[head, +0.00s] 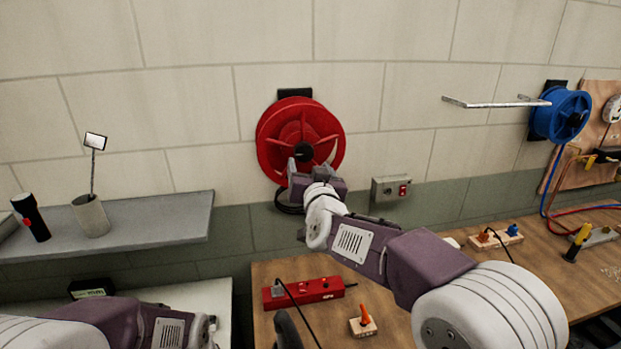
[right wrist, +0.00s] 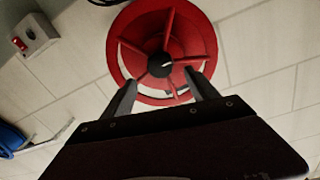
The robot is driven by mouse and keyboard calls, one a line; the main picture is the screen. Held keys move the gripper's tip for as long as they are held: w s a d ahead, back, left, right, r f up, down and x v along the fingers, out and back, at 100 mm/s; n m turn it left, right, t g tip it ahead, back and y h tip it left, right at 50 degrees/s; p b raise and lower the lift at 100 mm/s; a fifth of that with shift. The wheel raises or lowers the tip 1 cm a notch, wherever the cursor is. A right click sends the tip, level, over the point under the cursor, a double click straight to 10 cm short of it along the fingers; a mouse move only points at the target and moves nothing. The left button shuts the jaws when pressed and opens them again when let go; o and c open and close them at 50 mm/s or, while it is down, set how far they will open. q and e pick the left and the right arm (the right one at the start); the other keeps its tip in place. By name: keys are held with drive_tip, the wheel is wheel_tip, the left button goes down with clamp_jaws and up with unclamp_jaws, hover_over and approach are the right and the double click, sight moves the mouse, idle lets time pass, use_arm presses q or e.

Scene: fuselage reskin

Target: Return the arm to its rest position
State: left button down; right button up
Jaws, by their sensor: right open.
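My right arm reaches from the lower right up toward the wall in the head view. Its gripper (head: 303,168) is open in front of the lower part of a red reel (head: 275,135) on the wall. In the right wrist view the open fingers (right wrist: 162,92) point at the red reel (right wrist: 130,50), with nothing seen between them. I cannot tell whether a fingertip touches the reel. My left arm shows only in part at the lower left of the head view; its gripper is not seen.
A grey switch box (head: 391,189) is on the wall right of the gripper. Below is a wooden bench (head: 390,290) with a red power strip (head: 318,290) and an orange-switched block (head: 363,322). A grey shelf (head: 160,222) holds a cup (head: 91,216) and flashlight (head: 32,217). A blue reel (head: 556,115) hangs right.

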drive_tip(key=shift+s+d, duration=0.15)
drive_tip(key=shift+s, duration=1.1)
drive_tip(key=d+f+m+h, duration=0.1)
drive_tip(key=d+f+h, duration=0.15)
drive_tip(key=d, duration=0.75)
drive_tip(key=s+d+f+n+g, duration=0.1)
drive_tip(key=s+d+f+g, duration=0.2)
drive_tip(key=f, duration=0.5)
drive_tip(key=s+d+f+g, duration=0.2)
drive_tip(key=s+f+g, duration=0.15)
drive_tip(key=f, duration=0.55)
drive_tip(key=s+f+g, duration=0.5)
drive_tip(key=s+f, duration=0.2)
drive_tip(key=s, duration=0.4)
drive_tip(key=s+d+f+g, duration=0.1)
drive_tip(key=s+f+g, duration=0.4)
drive_tip(key=s+f, duration=0.3)
drive_tip(key=s, duration=0.4)
drive_tip(key=shift+s+d+n, duration=0.25)
drive_tip(key=shift+s+n, duration=0.05)
